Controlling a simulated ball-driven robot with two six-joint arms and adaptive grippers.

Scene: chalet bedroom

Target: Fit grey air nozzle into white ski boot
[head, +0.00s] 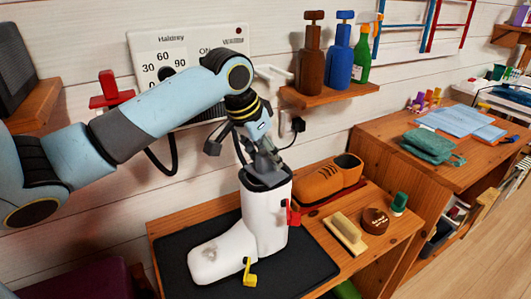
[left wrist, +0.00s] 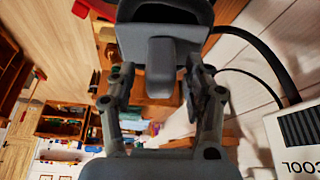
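The white ski boot (head: 266,222) stands upright on a dark mat, toe toward the lower left, with a dark liner mouth on top. My left gripper (head: 265,155) points down at this mouth. In the left wrist view the grey air nozzle (left wrist: 160,65) lies beyond and between the fingertips, against the dark boot mouth (left wrist: 168,10). My left gripper (left wrist: 158,78) has its fingers spread, with gaps beside the nozzle's narrow part. How deep the nozzle sits is hidden. My right gripper is not in view.
A brown shoe (head: 330,182), a brush (head: 345,232) and a round tin (head: 375,220) are right of the boot. The mat (head: 305,262) has bare room there. A wall dryer (head: 170,55) and a bottle shelf (head: 330,95) are behind.

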